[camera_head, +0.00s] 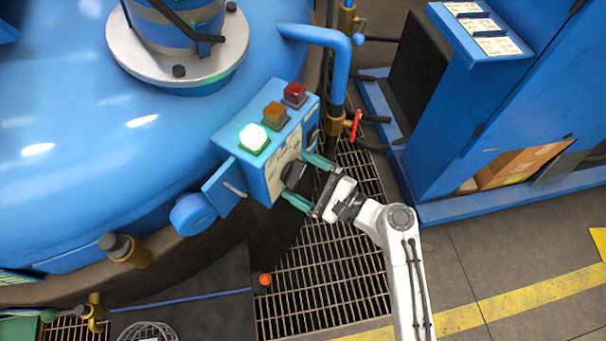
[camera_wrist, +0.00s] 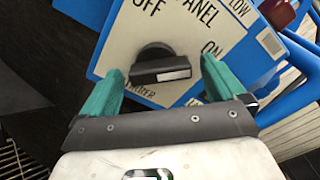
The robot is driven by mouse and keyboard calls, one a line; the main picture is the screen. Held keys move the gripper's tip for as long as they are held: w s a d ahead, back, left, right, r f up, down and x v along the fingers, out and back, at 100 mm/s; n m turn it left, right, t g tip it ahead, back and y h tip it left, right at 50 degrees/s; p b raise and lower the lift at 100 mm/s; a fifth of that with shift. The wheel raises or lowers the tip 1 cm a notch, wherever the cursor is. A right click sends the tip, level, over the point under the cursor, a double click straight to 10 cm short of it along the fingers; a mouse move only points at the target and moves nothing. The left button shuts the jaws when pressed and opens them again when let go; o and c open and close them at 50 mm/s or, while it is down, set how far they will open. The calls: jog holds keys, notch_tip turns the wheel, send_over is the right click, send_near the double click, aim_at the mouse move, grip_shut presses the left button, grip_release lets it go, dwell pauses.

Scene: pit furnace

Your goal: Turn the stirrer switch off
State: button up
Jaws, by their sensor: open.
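The stirrer switch (camera_wrist: 153,55) is a black rotary knob with a pale strip along its bar. It sits on a white panel face (camera_wrist: 185,22) marked OFF at upper left and ON at right. Its bar lies nearly level in the wrist view, the right end towards the ON side. In the head view the knob (camera_head: 291,172) is a dark shape on the side of the blue control box (camera_head: 262,178). My gripper (camera_head: 298,177) is open, its teal fingers on either side of the knob. In the wrist view my gripper (camera_wrist: 160,72) shows gaps between fingers and knob.
A lit green lamp (camera_head: 253,137), an orange lamp (camera_head: 274,114) and a red lamp (camera_head: 294,93) top the box. A blue furnace vessel (camera_head: 80,120) fills the left. A pipe with a red-handled valve (camera_head: 355,125) stands close right. Floor grating (camera_head: 325,275) lies below.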

jog(key=c, duration=1)
jog(key=shift+c, duration=0.2)
jog(key=shift+f+b, duration=0.1)
jog(key=shift+b, duration=0.2)
jog(key=shift+s+a+n+b, duration=0.1)
jog(key=shift+n+b, duration=4.1)
jog(key=shift+n, duration=0.3)
jog(key=shift+s+a+n+b, duration=0.1)
jog(key=shift+n+b, duration=4.05)
jog(key=shift+n, duration=0.35)
